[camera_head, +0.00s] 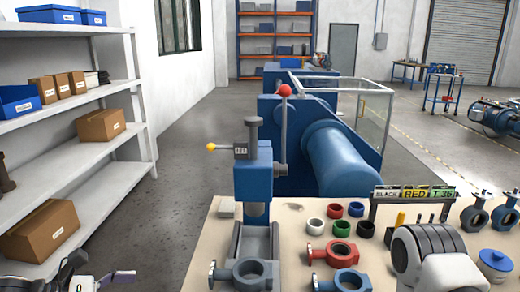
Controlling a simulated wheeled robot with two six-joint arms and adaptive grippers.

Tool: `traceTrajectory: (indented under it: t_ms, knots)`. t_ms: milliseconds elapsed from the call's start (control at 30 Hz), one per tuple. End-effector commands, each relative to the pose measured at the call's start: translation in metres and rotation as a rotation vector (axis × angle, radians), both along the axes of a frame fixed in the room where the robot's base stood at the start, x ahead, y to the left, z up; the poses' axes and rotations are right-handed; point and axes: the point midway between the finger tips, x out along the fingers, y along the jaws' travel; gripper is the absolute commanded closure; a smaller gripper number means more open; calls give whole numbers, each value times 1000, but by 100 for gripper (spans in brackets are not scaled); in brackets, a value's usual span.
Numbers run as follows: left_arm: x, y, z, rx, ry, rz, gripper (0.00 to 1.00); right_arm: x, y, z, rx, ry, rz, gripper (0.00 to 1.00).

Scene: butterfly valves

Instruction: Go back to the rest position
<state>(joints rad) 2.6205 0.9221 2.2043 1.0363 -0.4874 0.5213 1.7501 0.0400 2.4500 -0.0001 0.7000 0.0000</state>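My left gripper (98,280) shows only in part at the bottom left corner, over the floor beside the shelf and left of the workbench. It touches no valve part, and I cannot tell whether its fingers are apart. A white and dark grey link of my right arm (435,258) covers the front right of the bench. My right gripper is not in view. A grey valve body (249,274) sits at the foot of the blue press (256,185). A red valve body (341,253) and a blue one (344,282) lie to its right.
A white shelf (75,95) with boxes stands at left. The floor between shelf and bench is clear.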

Motion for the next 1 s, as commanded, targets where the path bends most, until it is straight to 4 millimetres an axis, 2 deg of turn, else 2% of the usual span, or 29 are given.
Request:
traceTrajectory:
  t_ms: [33,267,467,567,667,767,867,900,933,1000]
  knots:
    - [-1,0,-3,0,8,0,0,0,0,0,0,1,1,60]
    - [-23,-10,-56,72,150,-51,0,0,0,4,0,-1,0,60]
    - [-64,-27,-108,177,288,-172,0,0,0,8,0,0,0,60]
    - [-94,-33,-138,264,355,-264,0,0,0,10,0,0,0,60]
    - [-134,-35,-172,383,414,-399,0,0,0,12,0,0,0,60]
    - [-185,-29,-207,541,446,-603,0,0,0,15,0,0,0,60]
    - [-241,-13,-240,721,411,-896,0,0,0,18,0,0,0,60]
    - [-261,-4,-251,794,361,-1045,0,0,0,20,0,0,0,60]
    - [-275,3,-260,847,301,-1172,0,0,0,21,0,0,0,60]
    - [-289,13,-275,941,109,-1426,0,0,0,22,0,0,0,60]
